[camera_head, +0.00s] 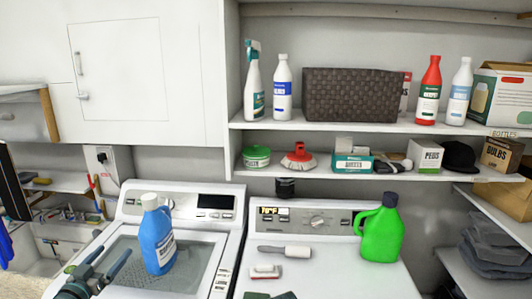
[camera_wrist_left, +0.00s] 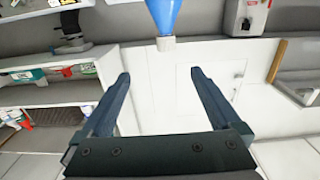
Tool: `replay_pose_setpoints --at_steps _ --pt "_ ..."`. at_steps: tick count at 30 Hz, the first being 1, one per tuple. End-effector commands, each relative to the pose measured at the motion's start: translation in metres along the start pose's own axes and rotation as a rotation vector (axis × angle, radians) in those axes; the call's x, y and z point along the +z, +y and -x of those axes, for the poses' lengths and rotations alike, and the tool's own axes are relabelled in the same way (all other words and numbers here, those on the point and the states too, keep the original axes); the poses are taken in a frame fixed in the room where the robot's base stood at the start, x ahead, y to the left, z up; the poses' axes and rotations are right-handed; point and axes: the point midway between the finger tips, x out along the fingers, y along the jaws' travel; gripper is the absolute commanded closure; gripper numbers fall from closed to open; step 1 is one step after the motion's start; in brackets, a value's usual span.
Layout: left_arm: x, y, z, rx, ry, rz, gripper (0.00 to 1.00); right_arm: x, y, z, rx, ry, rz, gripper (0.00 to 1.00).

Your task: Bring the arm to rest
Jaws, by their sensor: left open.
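My left gripper (camera_head: 98,262) is at the lower left of the head view, over the left washing machine (camera_head: 205,268). Its two fingers are spread with nothing between them, and it also shows open in the left wrist view (camera_wrist_left: 160,95). A blue bottle (camera_head: 158,236) with a white cap stands on that machine, to the right of the gripper and apart from it. Part of the blue bottle shows at the top of the left wrist view (camera_wrist_left: 163,14). My right gripper is not in view.
A green jug (camera_head: 381,234), a lint roller (camera_head: 285,252) and a brush (camera_head: 265,271) are on the right machine (camera_head: 330,279). Shelves behind hold bottles, a woven basket (camera_head: 350,95) and boxes. A sink area (camera_head: 52,245) lies at the left.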

Motion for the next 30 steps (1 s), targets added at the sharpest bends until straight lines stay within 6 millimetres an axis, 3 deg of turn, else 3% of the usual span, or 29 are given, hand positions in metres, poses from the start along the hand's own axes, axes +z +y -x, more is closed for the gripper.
replay_pose_setpoints --at_steps 10,17,20,23,27,30 --pt "0.02 0.053 -0.019 0.13 -0.092 0.024 0.03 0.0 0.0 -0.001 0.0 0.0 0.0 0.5" --pt "0.05 0.121 -0.032 0.282 -0.233 0.054 0.03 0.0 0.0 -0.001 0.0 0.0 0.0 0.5" --pt "0.069 0.162 -0.035 0.368 -0.334 0.068 0.03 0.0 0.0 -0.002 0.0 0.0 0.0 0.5" --pt "0.098 0.217 -0.03 0.47 -0.49 0.079 0.03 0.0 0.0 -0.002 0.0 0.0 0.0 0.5" --pt "0.146 0.294 -0.005 0.578 -0.787 0.069 0.03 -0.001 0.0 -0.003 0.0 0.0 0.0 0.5" --pt "0.176 0.333 0.021 0.591 -1.004 0.035 0.03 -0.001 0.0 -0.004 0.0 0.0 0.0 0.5"
